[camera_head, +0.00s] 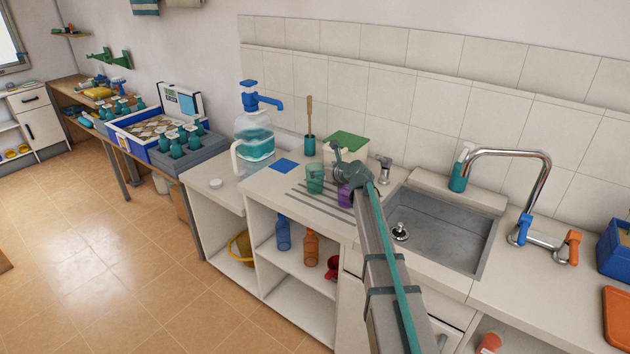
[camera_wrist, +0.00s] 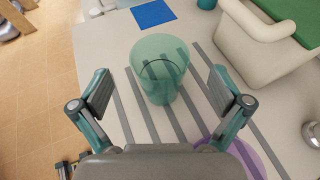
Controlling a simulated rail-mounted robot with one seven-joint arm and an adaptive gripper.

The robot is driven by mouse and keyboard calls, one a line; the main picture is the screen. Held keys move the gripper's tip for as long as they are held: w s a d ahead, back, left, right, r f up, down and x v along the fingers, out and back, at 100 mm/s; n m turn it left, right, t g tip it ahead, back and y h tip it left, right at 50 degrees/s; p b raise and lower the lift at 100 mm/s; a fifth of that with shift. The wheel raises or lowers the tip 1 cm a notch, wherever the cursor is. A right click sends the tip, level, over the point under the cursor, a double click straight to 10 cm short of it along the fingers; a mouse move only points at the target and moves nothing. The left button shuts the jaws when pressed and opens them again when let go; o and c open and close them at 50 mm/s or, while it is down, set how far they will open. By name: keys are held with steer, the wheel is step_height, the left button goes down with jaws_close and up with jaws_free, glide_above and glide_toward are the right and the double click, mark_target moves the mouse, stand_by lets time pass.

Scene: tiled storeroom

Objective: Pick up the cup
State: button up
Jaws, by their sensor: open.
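A translucent green cup (camera_head: 315,178) stands upright on the grey-striped drainboard part of the counter. In the wrist view the green cup (camera_wrist: 160,68) is just ahead of my gripper (camera_wrist: 168,98), roughly centred between the two spread fingers. Neither finger appears to touch it. A translucent purple cup (camera_head: 345,195) stands to the right of the green one, partly hidden by my gripper in the head view. The purple cup (camera_wrist: 232,160) shows at the lower right of the wrist view, partly behind the gripper body. My gripper is open and empty.
A cream container with a green lid (camera_head: 347,145) stands behind the cups, with a blue square (camera_head: 285,165) to the left. A sink (camera_head: 440,235) with a tall faucet (camera_head: 535,180) is at the right. A large water jug (camera_head: 255,140) stands back left.

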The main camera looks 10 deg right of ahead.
mark_target(311, 167)
steer(key=p+x, duration=0.1)
steer(key=x, duration=0.3)
steer(key=shift+w, duration=0.3)
steer(key=shift+w+a+f, duration=0.2)
steer(key=shift+w+f, duration=0.05)
steer(key=shift+f, duration=0.05)
steer(key=shift+c, duration=0.2)
steer(key=c, duration=1)
